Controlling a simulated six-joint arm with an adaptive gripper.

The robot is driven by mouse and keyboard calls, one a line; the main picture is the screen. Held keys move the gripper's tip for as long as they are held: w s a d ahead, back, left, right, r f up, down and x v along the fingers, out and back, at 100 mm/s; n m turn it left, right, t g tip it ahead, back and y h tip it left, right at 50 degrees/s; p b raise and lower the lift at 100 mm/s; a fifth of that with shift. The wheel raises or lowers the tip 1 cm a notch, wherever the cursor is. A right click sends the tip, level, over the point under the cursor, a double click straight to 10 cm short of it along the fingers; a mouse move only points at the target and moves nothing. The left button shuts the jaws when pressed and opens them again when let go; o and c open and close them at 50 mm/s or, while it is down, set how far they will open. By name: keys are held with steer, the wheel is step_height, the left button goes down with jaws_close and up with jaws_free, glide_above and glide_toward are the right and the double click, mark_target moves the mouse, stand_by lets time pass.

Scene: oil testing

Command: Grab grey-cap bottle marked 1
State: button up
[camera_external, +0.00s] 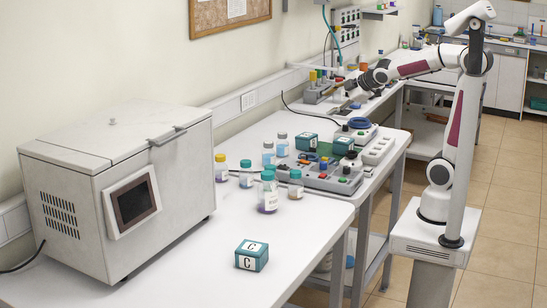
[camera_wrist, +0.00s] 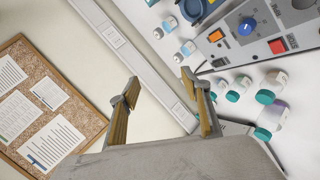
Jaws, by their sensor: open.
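Two bottles with greyish caps and blue labels, one (camera_external: 268,154) and another (camera_external: 282,146), stand at the back of the bottle group in the external view. Small bottles with pale greyish caps, one (camera_wrist: 158,33) and another (camera_wrist: 178,58), also show at the top of the wrist view. The markings are too small to read, so I cannot tell which is marked 1. My gripper (camera_external: 351,89) is over the far part of the bench, well away from the bottles. In the wrist view my gripper (camera_wrist: 160,82) is open and empty, facing the wall, with the bottles beyond its fingers.
Teal-cap bottles (camera_external: 295,185) and a yellow-cap bottle (camera_external: 220,168) stand close by. A control panel (camera_external: 332,180) with buttons lies to their right. A large grey machine (camera_external: 120,190) stands left.

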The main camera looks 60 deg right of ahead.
steer(key=w+d+n+t+y, duration=0.3)
steer(key=w+n+t, duration=0.2)
steer(key=w+n, duration=1.25)
steer(key=w+a+f+n+y, duration=0.1)
steer(key=w+f+n+y, duration=0.1)
steer(key=f+n+y, duration=0.3)
steer(key=w+a+f+n+g+y, duration=0.1)
steer(key=w+a+f+n+y, duration=0.1)
steer(key=f+n+y, duration=0.3)
steer(key=shift+w+f+n+y, duration=0.3)
steer(key=shift+w+f+n, duration=0.5)
steer(key=shift+f+n, duration=1.45)
steer(key=shift+r+n, duration=0.4)
steer(key=shift+f, duration=1.15)
steer(key=shift+f, duration=0.15)
